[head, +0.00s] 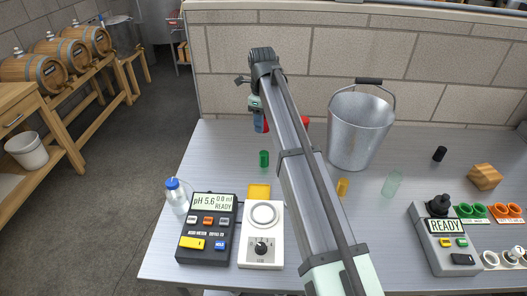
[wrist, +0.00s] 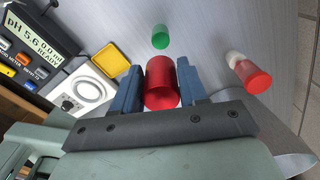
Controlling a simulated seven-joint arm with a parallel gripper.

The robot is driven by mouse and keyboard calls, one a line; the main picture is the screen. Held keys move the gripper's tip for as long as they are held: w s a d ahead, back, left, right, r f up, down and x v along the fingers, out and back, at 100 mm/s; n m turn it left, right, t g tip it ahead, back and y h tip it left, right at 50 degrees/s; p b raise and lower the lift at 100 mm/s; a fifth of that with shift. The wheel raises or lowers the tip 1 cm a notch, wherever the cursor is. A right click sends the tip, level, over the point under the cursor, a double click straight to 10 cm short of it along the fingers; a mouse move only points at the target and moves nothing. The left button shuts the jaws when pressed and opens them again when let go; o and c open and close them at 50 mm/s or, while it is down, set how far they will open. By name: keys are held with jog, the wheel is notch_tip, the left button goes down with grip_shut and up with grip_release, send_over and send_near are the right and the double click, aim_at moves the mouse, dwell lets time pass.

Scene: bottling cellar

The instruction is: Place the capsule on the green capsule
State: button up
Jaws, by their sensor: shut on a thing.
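My gripper (wrist: 160,88) has blue fingers shut on a red capsule (wrist: 162,88) in the wrist view. In the head view my gripper (head: 262,122) shows at the far end of the arm, mostly hidden by it. The green capsule (head: 264,158) stands on the table, nearer the camera than my gripper. It also shows in the wrist view (wrist: 160,37), beyond the fingertips and apart from the held capsule. A second red object (wrist: 254,77) with a pale end lies to the right in the wrist view; its red part (head: 305,121) peeks out beside the arm in the head view.
A metal bucket (head: 358,130) stands right of the arm. A pH meter (head: 207,228), a white dial device (head: 261,236), a yellow square (head: 259,191) and a bottle (head: 176,194) are at the front left. A clear green glass (head: 392,184) stands right. The table around the green capsule is clear.

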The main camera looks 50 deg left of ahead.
aim_at(263, 153)
notch_tip(263, 153, down, 10)
jog(key=shift+r, duration=0.1)
dwell(0.4)
jog(key=shift+f, duration=0.2)
jog(key=o, duration=0.6)
jog(key=shift+r, duration=0.1)
notch_tip(263, 153, up, 12)
jog(key=shift+r, duration=0.1)
dwell(0.4)
